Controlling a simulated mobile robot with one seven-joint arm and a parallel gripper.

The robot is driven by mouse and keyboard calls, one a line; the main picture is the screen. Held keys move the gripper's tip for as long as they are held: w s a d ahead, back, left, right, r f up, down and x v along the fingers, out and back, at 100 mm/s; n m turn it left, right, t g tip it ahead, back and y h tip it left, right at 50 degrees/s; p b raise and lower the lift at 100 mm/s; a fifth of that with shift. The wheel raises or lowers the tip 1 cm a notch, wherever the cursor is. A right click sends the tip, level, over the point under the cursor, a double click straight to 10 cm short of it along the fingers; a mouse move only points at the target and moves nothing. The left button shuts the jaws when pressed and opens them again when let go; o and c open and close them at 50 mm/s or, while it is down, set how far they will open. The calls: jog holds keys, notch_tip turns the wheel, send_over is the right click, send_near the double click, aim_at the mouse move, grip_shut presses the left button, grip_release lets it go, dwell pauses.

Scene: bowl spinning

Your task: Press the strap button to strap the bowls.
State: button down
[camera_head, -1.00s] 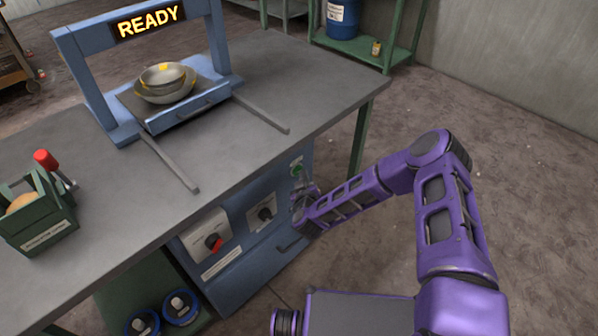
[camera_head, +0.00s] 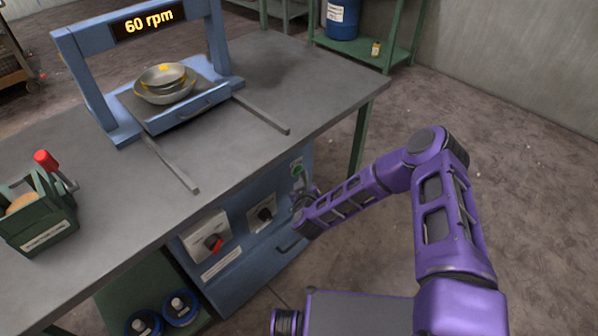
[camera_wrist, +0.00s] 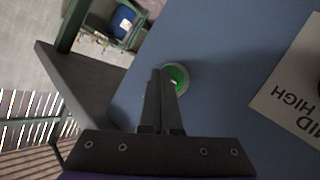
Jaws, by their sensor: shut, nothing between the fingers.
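The green button (camera_head: 297,171) is on the blue front panel under the table's edge. In the wrist view the green button (camera_wrist: 176,78) sits in a pale ring, and my shut gripper (camera_wrist: 160,72) reaches to it, its tips overlapping the button's left side. Whether the tips touch it I cannot tell for sure. In the head view my gripper (camera_head: 300,192) is small and close to the panel. The stacked metal bowls (camera_head: 164,84) with yellow marks sit on a platform in the blue frame (camera_head: 84,72). The display (camera_head: 148,20) reads "60 rpm".
Two knob plates are on the panel, one with a red knob (camera_head: 213,243), one with a dark knob (camera_head: 264,213). Two rails lie on the grey table (camera_head: 300,75). A green crate (camera_head: 38,212) stands at left. A drawer handle (camera_head: 292,243) sits below the button.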

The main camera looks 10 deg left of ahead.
jog(key=shift+s+d, duration=0.35)
jog(key=shift+d, duration=0.05)
jog(key=shift+s+d+p, duration=0.45)
jog(key=shift+s+d, duration=0.35)
jog(key=shift+d, duration=0.2)
jog(key=shift+s+d+p, duration=0.4)
jog(key=shift+s+d, duration=0.35)
jog(key=shift+d, duration=0.25)
